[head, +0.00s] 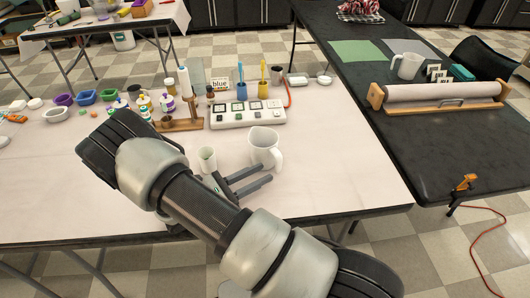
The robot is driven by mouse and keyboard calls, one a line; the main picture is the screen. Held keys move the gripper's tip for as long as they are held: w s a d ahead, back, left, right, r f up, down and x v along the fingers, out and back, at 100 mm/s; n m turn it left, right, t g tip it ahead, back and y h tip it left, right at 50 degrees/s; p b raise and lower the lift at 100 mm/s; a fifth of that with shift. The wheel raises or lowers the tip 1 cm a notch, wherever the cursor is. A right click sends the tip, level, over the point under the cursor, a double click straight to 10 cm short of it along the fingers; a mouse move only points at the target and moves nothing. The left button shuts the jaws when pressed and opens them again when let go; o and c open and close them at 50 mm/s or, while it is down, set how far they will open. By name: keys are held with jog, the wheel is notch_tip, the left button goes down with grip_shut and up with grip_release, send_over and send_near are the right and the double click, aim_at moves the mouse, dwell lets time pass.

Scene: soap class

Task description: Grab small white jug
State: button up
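A white jug (264,146) with a spout and handle stands upright on the pale table, its handle towards the lower right. A second white jug (407,66) stands on the black table at the right. My gripper (263,173) reaches in from the left, with two grey fingers apart and nothing seen between them. The fingertips are at the near side of the first jug's base. I cannot tell whether they touch it. My arm covers part of the table to the left of and in front of the gripper.
A small pale cup (207,160) stands close left of my gripper. Bottles and a wooden stand (180,124) are further left. The table is clear right of the jug.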

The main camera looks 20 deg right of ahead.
aim_at(278, 171)
jog(key=shift+s+x, duration=0.15)
jog(key=shift+x, duration=1.55)
jog(key=shift+s+x, duration=0.2)
jog(key=shift+x, duration=1.5)
jog(key=shift+d+r, duration=0.1)
jog(key=shift+r, duration=0.05)
grip_shut()
